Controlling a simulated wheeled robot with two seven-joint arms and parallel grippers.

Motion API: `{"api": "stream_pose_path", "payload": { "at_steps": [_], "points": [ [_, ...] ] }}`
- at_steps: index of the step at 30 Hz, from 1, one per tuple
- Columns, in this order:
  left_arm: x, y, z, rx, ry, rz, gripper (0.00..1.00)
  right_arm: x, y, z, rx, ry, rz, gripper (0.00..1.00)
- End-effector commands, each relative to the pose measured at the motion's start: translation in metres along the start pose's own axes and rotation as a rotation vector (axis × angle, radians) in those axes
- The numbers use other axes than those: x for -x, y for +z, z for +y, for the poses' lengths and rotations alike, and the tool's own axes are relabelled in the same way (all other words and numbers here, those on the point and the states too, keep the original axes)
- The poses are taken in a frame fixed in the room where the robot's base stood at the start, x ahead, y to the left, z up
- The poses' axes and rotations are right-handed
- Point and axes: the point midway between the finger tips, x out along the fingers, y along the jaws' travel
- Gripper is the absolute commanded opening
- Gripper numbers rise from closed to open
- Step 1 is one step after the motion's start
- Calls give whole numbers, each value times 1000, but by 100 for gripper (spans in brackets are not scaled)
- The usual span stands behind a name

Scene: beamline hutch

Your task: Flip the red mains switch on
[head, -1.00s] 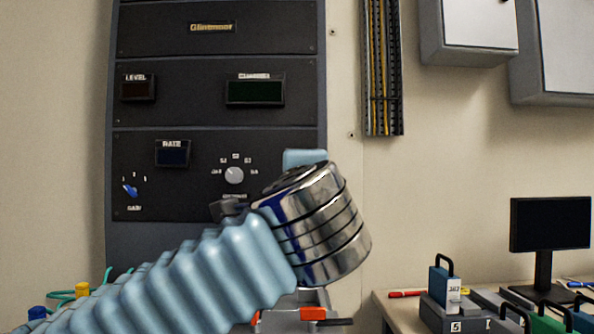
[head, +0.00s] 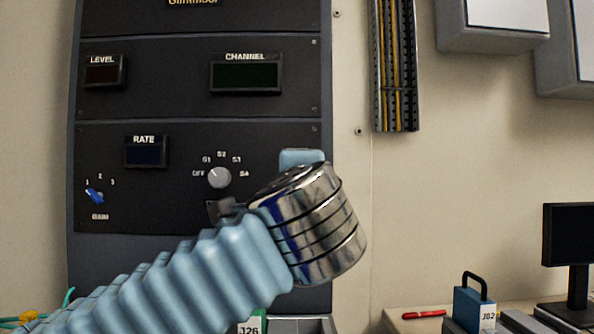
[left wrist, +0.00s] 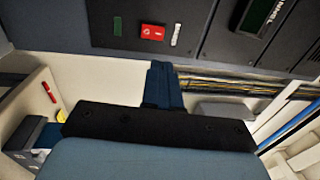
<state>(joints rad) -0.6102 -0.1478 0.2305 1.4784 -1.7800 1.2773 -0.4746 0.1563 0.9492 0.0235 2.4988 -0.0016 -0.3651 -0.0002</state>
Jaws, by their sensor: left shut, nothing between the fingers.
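The red mains switch (left wrist: 153,32) shows in the left wrist view as a small red block on the dark rack panel, between a green indicator and a pale label strip. Its on or off position is too small to tell. In the head view I do not see it; my left arm covers the lower right of the rack. My left gripper (left wrist: 164,68) shows in the left wrist view, its dark blue fingers shut and empty, pointing toward the panel below the switch in the picture. They look apart from it. My right gripper is not in view.
A cable duct (head: 396,70) and wall boxes are to the right. A bench at lower right holds a red pen (head: 424,314), a blue handled case (head: 474,308) and a monitor.

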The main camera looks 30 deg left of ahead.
Motion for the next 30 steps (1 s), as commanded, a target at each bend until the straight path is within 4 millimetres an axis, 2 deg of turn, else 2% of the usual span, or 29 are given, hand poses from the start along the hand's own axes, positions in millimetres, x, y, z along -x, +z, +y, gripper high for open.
{"api": "stream_pose_path", "payload": {
  "at_steps": [5,12,18,24,30],
  "points": [
    [-24,0,-1,0,1,-2,0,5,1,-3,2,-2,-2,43],
    [-76,0,-2,-1,1,-3,0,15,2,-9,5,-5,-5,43],
    [-113,0,-2,-2,1,-3,0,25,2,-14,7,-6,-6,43],
    [-133,0,-1,0,1,0,0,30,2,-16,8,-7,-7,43],
    [-137,0,0,1,0,1,0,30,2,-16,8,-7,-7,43]
  ]
}}
